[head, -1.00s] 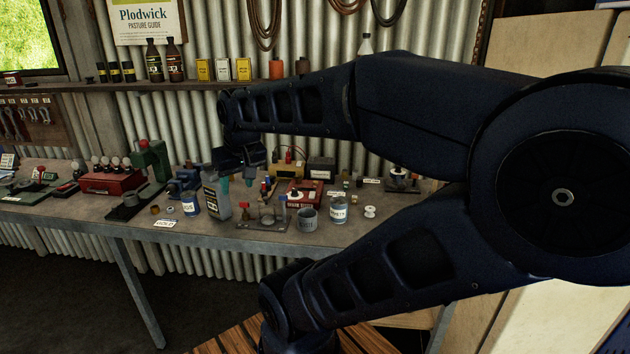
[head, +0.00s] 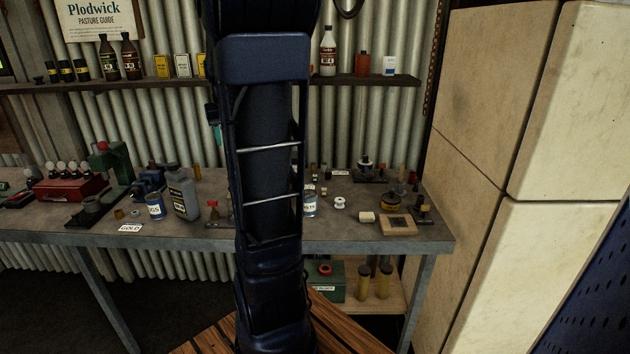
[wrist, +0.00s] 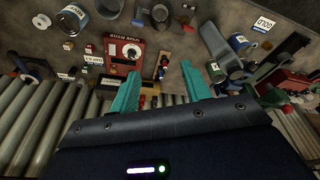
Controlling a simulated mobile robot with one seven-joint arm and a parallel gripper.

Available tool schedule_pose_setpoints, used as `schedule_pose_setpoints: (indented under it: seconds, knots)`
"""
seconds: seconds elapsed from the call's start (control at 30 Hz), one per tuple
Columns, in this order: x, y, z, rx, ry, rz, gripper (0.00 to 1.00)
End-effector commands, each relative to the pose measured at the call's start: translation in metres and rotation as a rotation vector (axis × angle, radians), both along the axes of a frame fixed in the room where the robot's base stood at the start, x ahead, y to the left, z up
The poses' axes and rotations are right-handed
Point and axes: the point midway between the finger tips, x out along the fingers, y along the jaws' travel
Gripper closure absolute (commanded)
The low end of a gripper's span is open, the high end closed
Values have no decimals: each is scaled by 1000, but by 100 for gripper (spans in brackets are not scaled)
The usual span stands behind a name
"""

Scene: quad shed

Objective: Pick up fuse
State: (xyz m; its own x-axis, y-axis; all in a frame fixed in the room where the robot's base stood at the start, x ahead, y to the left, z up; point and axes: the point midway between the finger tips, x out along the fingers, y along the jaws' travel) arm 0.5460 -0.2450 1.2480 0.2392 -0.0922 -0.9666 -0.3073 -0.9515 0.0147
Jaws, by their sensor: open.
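My gripper is open and empty; in the wrist view its two teal fingers (wrist: 162,88) are spread apart above the bench, near the corrugated wall. In the head view only a bit of teal finger (head: 217,136) shows left of my arm. I cannot surely pick out the fuse. Small pale pieces (wrist: 68,45) lie beside a blue-and-white tin in the wrist view, and more lie by white labels, too small to name. A narrow red-and-brass item (wrist: 163,68) shows between the fingers, beyond the tips. My arm hides the middle of the bench in the head view.
The workbench (head: 180,236) is crowded. A red meter box (wrist: 125,52) lies near the fingers. A grey bottle (head: 184,195), a labelled tin (head: 156,206), a white spool (head: 339,203) and a wooden block (head: 397,225) stand on it. A shelf (head: 372,80) runs above; pale cabinets flank the right.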

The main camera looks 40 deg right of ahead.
Motion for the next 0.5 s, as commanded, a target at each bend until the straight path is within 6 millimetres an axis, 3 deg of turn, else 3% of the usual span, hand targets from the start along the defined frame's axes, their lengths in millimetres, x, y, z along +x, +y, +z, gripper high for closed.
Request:
schedule_pose_setpoints:
  seconds: [0.2, 0.5]
  knots:
    - [34, -74, -16, 12, 42, -93, 53]
    - [59, -184, -52, 34, 93, -214, 53]
